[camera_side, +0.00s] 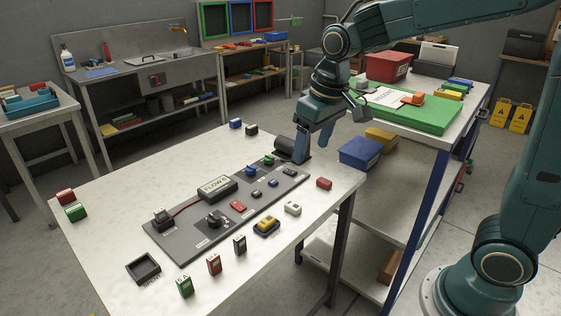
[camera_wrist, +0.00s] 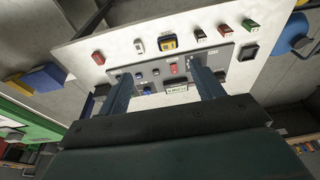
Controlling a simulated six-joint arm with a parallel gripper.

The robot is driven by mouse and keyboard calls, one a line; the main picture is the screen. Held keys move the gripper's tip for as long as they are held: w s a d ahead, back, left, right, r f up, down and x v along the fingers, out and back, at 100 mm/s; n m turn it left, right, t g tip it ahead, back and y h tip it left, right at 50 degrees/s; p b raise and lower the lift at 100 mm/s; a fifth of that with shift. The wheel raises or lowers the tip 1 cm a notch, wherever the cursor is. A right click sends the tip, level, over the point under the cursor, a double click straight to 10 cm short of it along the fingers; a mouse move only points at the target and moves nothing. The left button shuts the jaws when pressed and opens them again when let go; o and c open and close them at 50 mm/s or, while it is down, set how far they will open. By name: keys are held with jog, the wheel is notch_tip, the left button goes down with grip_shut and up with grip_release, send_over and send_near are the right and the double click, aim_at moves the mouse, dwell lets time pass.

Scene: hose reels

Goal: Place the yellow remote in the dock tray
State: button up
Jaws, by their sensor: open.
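In the wrist view the tray (camera_wrist: 249,52) is at the right. My gripper (camera_side: 312,152) is over the far right end of the table, behind and right of the remote. In the wrist view its two fingers (camera_wrist: 158,70) are wide apart with nothing held.
The grey panel (camera_side: 190,236) carries a labelled box, a cable and several small parts. Red, green and dark blocks (camera_side: 214,264) stand between remote and tray. A white block (camera_side: 293,208) and a red block (camera_side: 324,184) lie right of the remote.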

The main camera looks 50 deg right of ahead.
jog(key=s+d+r+t, duration=0.1)
jog(key=s+r+t, duration=0.1)
jog(key=s, duration=1.6)
jog(key=shift+s+d+r+t, duration=0.15)
jog(key=shift+s+t, duration=0.15)
jog(key=shift+t, duration=0.3)
